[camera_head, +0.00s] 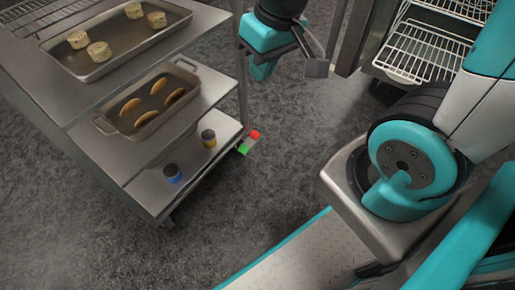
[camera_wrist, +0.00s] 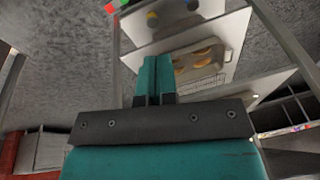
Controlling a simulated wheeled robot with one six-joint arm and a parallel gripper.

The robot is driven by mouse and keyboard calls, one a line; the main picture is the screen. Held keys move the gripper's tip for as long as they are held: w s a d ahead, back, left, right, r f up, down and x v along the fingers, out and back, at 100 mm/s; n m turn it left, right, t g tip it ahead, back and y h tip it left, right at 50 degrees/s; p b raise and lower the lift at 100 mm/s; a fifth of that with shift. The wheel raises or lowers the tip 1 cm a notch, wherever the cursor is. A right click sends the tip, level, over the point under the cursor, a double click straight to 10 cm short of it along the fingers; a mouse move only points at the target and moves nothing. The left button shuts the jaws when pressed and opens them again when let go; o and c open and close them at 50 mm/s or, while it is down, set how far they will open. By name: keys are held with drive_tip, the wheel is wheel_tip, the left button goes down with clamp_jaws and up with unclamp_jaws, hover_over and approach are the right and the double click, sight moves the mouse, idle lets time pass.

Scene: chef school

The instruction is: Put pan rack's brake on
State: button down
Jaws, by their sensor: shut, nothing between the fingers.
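The pan rack (camera_head: 150,195) is a grey metal shelf unit at the left of the head view. At its lower right corner is a small brake piece with a red end (camera_head: 254,134) and a green end (camera_head: 243,149), close to the floor. In the wrist view the red end (camera_wrist: 109,8) and green end (camera_wrist: 124,3) show at the top edge. My gripper (camera_head: 262,73) is beside the rack's right side, above the brake and apart from it. Its teal fingers (camera_wrist: 155,62) are shut together and empty in the wrist view.
The rack holds a tray with pale round pieces (camera_head: 99,51), a pan with golden pieces (camera_head: 146,105), a yellow jar (camera_head: 209,139) and a blue jar (camera_head: 172,173). Another unit with wire shelves (camera_head: 420,50) stands at the upper right. Grey floor (camera_head: 255,205) between is clear.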

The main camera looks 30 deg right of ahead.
drive_tip(key=w+d+f+m+h+b, duration=0.1)
drive_tip(key=w+d+f+m+b, duration=0.15)
drive_tip(key=f+b, duration=0.4)
drive_tip(key=w+d+f+m+h+b, duration=0.1)
drive_tip(key=w+d+f+b, duration=0.2)
drive_tip(key=f, duration=0.7)
drive_tip(key=m+g+h+b, duration=0.1)
drive_tip(key=m+h+b, duration=0.1)
drive_tip(key=m, duration=1)
hover_over(258, 135)
drive_tip(key=s+a, duration=0.2)
drive_tip(key=a, duration=0.3)
drive_tip(key=s+a+x, duration=0.1)
drive_tip(key=a+x, duration=0.1)
drive_tip(key=x, duration=0.7)
drive_tip(key=s+a+f+x, duration=0.1)
drive_tip(key=x, duration=0.7)
drive_tip(key=shift+w+a+f, duration=0.1)
drive_tip(key=shift+a+f, duration=0.05)
drive_tip(key=b+x, duration=0.4)
drive_tip(key=x, duration=0.4)
drive_tip(key=b+x, duration=0.4)
drive_tip(key=x, duration=0.4)
drive_tip(key=b+x, duration=0.5)
drive_tip(key=x, duration=0.3)
drive_tip(key=shift+s, duration=0.4)
